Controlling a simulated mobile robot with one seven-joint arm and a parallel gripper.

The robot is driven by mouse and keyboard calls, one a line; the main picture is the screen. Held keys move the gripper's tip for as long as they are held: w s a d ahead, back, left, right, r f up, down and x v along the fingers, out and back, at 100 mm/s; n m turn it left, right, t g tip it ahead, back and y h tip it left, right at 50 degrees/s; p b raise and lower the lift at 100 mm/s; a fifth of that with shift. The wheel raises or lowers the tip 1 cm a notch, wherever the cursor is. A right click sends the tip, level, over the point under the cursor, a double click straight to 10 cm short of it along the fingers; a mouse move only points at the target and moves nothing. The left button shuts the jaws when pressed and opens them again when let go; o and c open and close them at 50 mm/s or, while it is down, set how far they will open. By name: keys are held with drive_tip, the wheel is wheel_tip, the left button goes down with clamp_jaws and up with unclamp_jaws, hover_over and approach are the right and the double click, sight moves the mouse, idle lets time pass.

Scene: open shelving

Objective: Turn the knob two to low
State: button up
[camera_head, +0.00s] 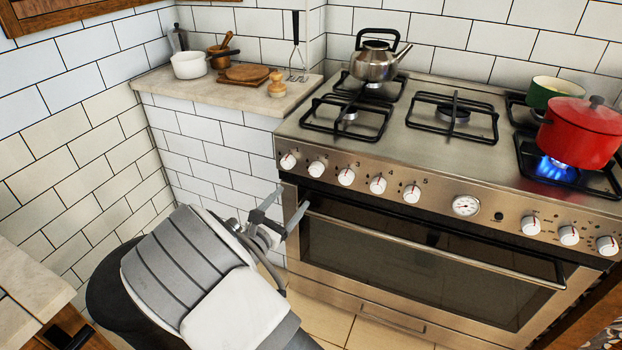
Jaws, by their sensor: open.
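The stove's front panel carries a row of white knobs with red marks. The second knob from the left (317,169), which I take to be knob two, sits between the leftmost knob (288,161) and the third knob (346,177). Its exact setting is too small to read. My gripper (292,197) is open and empty, with its two fingers apart. It is in front of the stove's left front edge, below and left of knob two in the picture, and appears clear of the knobs.
The oven handle (430,248) runs across the oven front. A steel kettle (373,64) stands on the back left burner. A red pot (580,132) sits over a lit blue flame (555,169). A counter (165,83) with a white pot (188,65) is left of the stove.

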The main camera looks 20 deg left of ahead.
sight(313, 173)
drive_tip(key=w+b, duration=0.1)
drive_tip(key=w, duration=0.3)
drive_tip(key=w+d, duration=0.1)
drive_tip(key=w, duration=0.2)
drive_tip(key=w+b, duration=0.1)
drive_tip(key=w, duration=0.3)
drive_tip(key=shift+w+d+b, duration=0.3)
drive_tip(key=shift+d, duration=0.05)
drive_tip(key=shift+c, duration=0.3)
clamp_jaws()
